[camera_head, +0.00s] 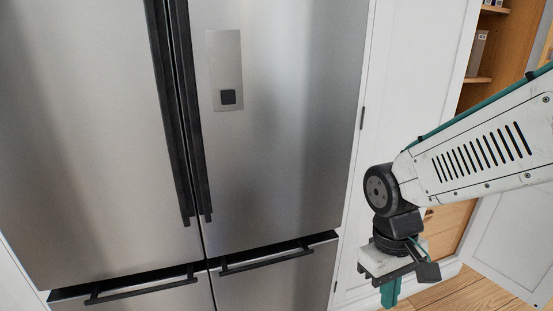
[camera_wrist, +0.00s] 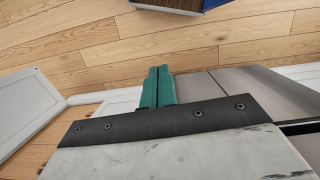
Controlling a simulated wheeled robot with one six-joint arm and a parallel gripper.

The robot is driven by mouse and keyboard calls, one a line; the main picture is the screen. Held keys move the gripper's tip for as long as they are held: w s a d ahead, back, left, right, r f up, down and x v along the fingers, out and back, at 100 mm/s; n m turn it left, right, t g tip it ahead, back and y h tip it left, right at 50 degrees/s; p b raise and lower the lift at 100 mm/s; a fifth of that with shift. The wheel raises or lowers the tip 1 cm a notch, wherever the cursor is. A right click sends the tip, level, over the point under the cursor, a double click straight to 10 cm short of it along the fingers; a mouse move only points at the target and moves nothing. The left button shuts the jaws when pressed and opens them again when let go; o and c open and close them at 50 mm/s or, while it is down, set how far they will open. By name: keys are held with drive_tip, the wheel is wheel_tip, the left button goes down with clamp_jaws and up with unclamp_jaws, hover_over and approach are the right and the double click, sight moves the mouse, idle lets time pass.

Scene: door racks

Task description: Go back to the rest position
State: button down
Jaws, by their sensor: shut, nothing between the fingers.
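My gripper (camera_head: 390,291) hangs at the right of the head view, at the end of my white arm, pointing down. It is in front of the white cabinet panel and to the right of the fridge. In the wrist view its two green fingers (camera_wrist: 158,87) lie side by side, closed together, with nothing between them. The steel fridge (camera_head: 275,130) fills the left and middle of the head view. Its doors and lower drawers look closed. The gripper is apart from the fridge handles (camera_head: 185,120).
A tall white panel (camera_head: 400,80) stands right of the fridge. Wooden shelves (camera_head: 490,45) are behind my arm. A white door (camera_head: 515,240) stands at the far right. Wooden floor (camera_wrist: 100,45) spreads below, with a dark, blue-edged object (camera_wrist: 180,5) at the wrist view's top.

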drive_tip(key=s+d+r+m+t, duration=0.1)
drive_tip(key=s+d+r+m, duration=0.1)
drive_tip(key=s+d+r, duration=0.1)
drive_tip(key=s+d+r+m+t+y, duration=0.1)
drive_tip(key=s+d+r+m+t, duration=0.1)
drive_tip(key=s+r, duration=0.3)
drive_tip(key=shift+s+d+r, duration=0.2)
drive_tip(key=shift+d+r, duration=0.6)
drive_tip(key=shift+r, duration=0.95)
idle(5.5)
